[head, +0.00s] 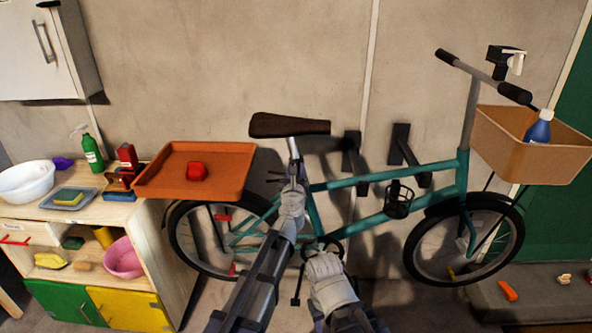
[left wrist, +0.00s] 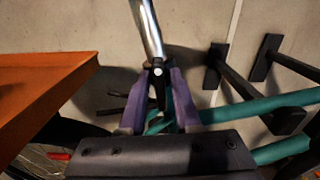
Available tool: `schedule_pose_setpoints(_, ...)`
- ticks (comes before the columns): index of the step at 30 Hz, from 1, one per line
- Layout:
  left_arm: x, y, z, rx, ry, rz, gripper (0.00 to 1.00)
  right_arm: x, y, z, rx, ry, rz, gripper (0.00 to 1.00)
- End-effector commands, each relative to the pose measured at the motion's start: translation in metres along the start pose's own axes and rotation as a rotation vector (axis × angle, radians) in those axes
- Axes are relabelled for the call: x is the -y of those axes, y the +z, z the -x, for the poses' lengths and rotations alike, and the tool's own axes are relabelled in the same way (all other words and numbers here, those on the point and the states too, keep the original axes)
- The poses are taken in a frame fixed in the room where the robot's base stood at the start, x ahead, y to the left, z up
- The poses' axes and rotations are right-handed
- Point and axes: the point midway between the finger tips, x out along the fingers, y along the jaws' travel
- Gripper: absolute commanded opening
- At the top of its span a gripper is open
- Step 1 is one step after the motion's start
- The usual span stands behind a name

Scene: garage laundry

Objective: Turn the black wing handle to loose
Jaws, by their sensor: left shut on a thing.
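The black wing handle (left wrist: 159,84) shows as a small dark piece with a pale dot at the foot of the silver seat post (left wrist: 145,30). It lies between the purple fingers of my left gripper (left wrist: 158,100), which is shut on it. In the head view my left gripper (head: 296,183) is at the seat post, just below the brown saddle (head: 290,125) of the teal bicycle (head: 350,182). The handle is mostly hidden there by my gripper and wrist. My right gripper's fingers are not in view.
An orange tray (head: 225,160) with a red object is left of the seat post; its edge (left wrist: 60,95) is near my left gripper. Black wall brackets (head: 400,148) stand behind the frame. A tan basket (head: 528,150) with a blue bottle is at the front. A cluttered workbench (head: 140,215) stands left.

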Motion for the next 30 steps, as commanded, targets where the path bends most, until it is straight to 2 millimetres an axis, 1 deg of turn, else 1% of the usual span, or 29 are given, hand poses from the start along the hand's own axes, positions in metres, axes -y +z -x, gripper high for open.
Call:
schedule_pose_setpoints(4,0.0,0.0,0.001,0.0,-0.001,0.0,0.0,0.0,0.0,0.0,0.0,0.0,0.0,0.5)
schedule_pose_setpoints(5,0.0,0.0,0.001,0.0,-0.001,0.0,0.34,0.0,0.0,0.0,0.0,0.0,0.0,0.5)
schedule_pose_setpoints(8,0.0,0.0,0.0,0.0,-0.001,-0.001,0.45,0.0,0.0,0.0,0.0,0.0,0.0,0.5)
schedule_pose_setpoints(16,0.0,0.0,0.001,0.0,0.0,-0.001,0.45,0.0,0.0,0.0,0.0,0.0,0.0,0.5)
schedule_pose_setpoints(20,0.0,0.0,0.007,0.0,0.0,-0.001,0.45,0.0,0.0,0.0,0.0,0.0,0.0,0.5)
schedule_pose_setpoints(23,0.0,0.0,0.018,0.0,0.0,-0.001,0.45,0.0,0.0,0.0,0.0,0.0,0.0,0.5)
schedule_pose_setpoints(30,0.0,0.0,0.057,0.0,-0.002,-0.001,0.45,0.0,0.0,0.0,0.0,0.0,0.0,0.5)
